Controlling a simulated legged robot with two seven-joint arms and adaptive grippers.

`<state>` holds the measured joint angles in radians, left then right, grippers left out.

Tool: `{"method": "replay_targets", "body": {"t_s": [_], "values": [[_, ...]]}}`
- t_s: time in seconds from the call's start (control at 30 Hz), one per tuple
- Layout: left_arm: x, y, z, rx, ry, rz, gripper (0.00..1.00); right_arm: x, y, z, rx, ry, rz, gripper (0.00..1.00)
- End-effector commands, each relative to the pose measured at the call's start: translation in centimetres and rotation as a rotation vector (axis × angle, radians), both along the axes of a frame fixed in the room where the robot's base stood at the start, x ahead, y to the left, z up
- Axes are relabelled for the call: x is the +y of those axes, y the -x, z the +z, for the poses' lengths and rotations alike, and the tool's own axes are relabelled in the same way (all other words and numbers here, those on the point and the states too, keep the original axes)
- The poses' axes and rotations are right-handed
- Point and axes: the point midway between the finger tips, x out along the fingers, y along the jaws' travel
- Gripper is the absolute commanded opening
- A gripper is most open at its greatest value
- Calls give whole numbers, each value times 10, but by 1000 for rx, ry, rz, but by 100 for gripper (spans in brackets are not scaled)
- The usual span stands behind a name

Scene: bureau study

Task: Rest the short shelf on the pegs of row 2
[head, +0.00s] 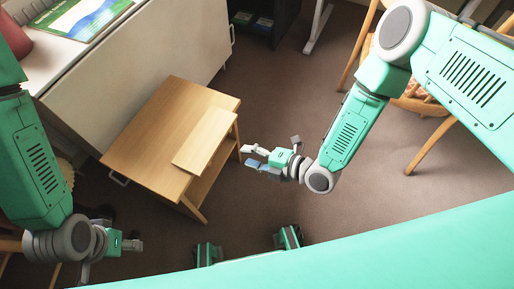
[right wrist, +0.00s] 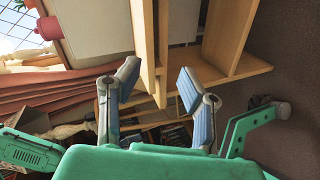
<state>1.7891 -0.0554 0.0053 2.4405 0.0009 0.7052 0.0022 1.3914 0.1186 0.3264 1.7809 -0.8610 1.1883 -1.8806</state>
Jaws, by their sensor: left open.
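The short shelf (head: 204,144), a pale wooden board, lies flat on top of the wooden bureau (head: 150,125) in the head view, along its right edge. In the right wrist view, the thin board edge on the left (right wrist: 145,45) looks like the shelf, beside the bureau top's edge (right wrist: 163,50). My right gripper (head: 250,157) is open and empty beside the bureau's right side; its fingers (right wrist: 158,75) stand apart, with both edges between them in that view. My left gripper (head: 135,245) is open, low left, away from the shelf. The row 2 pegs cannot be made out.
The bureau's open side shows a lower board (head: 205,180). A wooden chair (head: 425,105) stands at the right. Brown floor (head: 290,95) is clear between bureau and chair.

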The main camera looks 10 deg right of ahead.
Motion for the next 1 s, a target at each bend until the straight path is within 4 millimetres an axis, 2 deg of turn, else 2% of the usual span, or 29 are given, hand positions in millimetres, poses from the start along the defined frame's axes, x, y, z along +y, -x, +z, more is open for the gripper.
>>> {"method": "replay_targets", "body": {"t_s": [0.1, 0.2, 0.47, 1.0], "values": [[0, 0, -5, 0, -1, 1, 49, 6, -9, 1, -167, 24, 48, 34], [1, 0, -6, 0, -1, 1, 49, 9, -12, 2, -230, 34, 66, 34], [1, 0, -19, 0, -1, 1, 49, 22, -24, -4, -240, 35, 68, 34], [1, 0, -54, 0, -1, 1, 49, 74, -59, -19, -237, 36, 70, 34]]}}
